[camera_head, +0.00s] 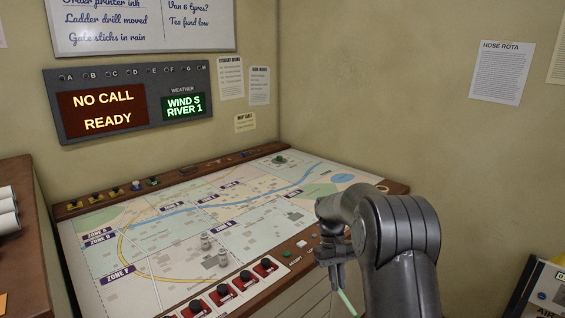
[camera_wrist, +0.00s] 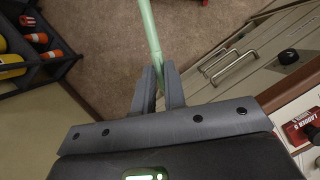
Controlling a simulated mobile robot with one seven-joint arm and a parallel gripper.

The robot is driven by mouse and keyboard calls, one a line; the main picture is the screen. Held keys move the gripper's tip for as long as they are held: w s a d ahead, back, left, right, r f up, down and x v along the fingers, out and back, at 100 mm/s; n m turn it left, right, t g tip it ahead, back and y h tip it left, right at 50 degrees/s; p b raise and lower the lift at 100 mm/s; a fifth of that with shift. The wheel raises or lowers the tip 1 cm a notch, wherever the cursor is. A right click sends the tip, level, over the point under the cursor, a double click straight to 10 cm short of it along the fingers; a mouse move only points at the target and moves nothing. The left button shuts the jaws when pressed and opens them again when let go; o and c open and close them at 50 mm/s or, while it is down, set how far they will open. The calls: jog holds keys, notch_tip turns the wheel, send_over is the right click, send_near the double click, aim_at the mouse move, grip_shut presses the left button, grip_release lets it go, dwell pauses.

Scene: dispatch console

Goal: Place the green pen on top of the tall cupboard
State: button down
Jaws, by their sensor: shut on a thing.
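My gripper (camera_head: 337,272) is at the front right edge of the map console, just off its side. It is shut on the green pen (camera_head: 347,301), a pale green stick that hangs down and slants in the head view. In the wrist view the pen (camera_wrist: 150,30) sticks out from between the two dark fingers (camera_wrist: 158,88), over the carpet. The pen's far end is cut off by the picture edge. I cannot tell which thing is the tall cupboard; a brown wooden top (camera_head: 22,262) shows at the far left.
The map console (camera_head: 150,238) bears grey figures (camera_head: 207,241) and red switches (camera_head: 265,266) along its front. White rolls (camera_head: 6,212) lie on the brown top. Drawer handles (camera_wrist: 232,65) face open carpet (camera_wrist: 105,60). A rack (camera_wrist: 35,50) of orange and yellow items stands left.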

jog(key=shift+s+d, duration=0.2)
jog(key=shift+d, duration=0.1)
notch_tip(320, 180, up, 10)
jog(key=m+t+y, duration=0.5)
jog(key=m+t, duration=0.2)
jog(key=m, duration=2.4)
send_over(173, 294)
jog(key=d, duration=0.2)
jog(key=f, duration=0.7)
jog(key=s+f, duration=0.1)
jog(key=f, duration=0.3)
jog(key=shift+a, duration=0.2)
jog(key=shift+a+f, duration=0.25)
jog(key=shift+f, duration=1.85)
